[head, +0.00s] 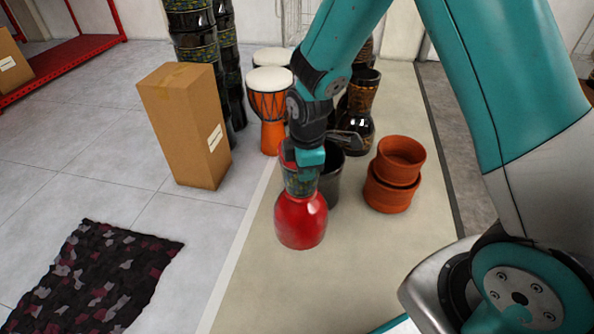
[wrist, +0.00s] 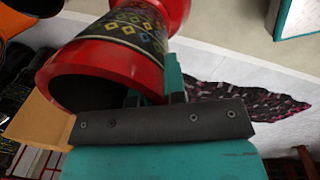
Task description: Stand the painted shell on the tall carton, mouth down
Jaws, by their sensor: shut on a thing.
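The painted shell (head: 302,222) is a red goblet drum shell with a dark patterned band. My gripper (head: 308,160) is shut on its upper, narrower part. In the head view it hangs nearly upright, wide red end down, over the pale mat. The wrist view shows the shell (wrist: 112,60) with a dark open end near my gripper (wrist: 172,85); its wide end is largely cut off. The tall carton (head: 185,125) stands upright on the tiles, left of and behind the shell, apart from it. Its top is bare. Brown cardboard (wrist: 38,122) shows at left in the wrist view.
A dark pot (head: 331,178) and stacked terracotta pots (head: 393,180) are right of the held shell. A patterned rug (head: 95,280) lies front left. Tiles between rug and carton are clear.

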